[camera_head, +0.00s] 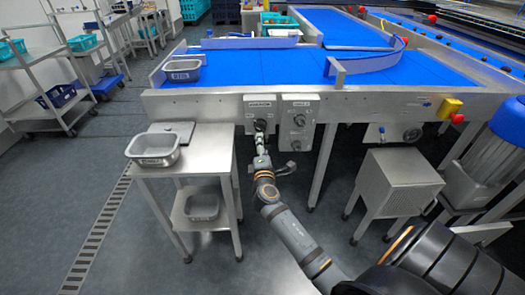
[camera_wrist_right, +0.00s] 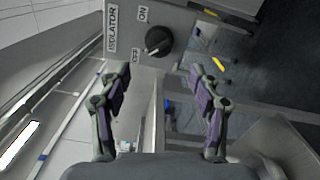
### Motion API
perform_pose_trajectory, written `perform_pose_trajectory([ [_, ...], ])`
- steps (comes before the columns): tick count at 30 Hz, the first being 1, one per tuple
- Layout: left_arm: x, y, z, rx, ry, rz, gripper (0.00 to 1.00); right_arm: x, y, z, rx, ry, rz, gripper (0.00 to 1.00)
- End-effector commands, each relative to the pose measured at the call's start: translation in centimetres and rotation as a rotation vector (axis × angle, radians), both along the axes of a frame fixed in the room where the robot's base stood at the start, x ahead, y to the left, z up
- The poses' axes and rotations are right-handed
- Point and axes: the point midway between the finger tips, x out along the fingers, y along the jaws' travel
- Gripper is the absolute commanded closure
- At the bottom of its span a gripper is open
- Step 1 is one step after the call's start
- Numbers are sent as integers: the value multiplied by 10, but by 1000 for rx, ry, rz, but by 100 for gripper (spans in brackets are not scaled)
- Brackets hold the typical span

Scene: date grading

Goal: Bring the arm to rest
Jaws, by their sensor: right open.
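My right arm reaches up from the lower right in the head view. Its gripper (camera_head: 260,150) is in front of the conveyor's side, just below the isolator box (camera_head: 250,105). In the right wrist view the right gripper (camera_wrist_right: 159,78) is open, with nothing between its fingers. The black isolator knob (camera_wrist_right: 159,40) is beyond the fingertips and apart from them. Its pale mark points toward the OFF label (camera_wrist_right: 135,55). The knob also shows in the head view (camera_head: 260,125). My left gripper is not in view.
A steel side table (camera_head: 200,168) with a grey tray (camera_head: 154,150) stands left of the gripper. A second control box (camera_head: 298,118) is right of the isolator. The blue-belted conveyor (camera_head: 240,68) is behind. A vented steel cabinet (camera_head: 385,190) stands right of the arm.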

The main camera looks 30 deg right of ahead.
Motion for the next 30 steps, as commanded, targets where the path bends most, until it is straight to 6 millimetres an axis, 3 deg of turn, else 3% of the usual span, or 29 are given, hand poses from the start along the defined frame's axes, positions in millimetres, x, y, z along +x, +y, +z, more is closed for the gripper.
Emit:
perform_pose_trajectory([
  [6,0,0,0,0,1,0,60,-21,13,0,0,0,0,37],
  [23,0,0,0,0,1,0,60,-22,13,-3,5,3,1,37],
  [26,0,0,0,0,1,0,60,-24,14,-33,75,40,5,37],
  [29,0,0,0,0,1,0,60,-36,16,-100,241,121,0,37],
  [30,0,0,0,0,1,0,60,-45,18,-134,327,161,-11,37],
])
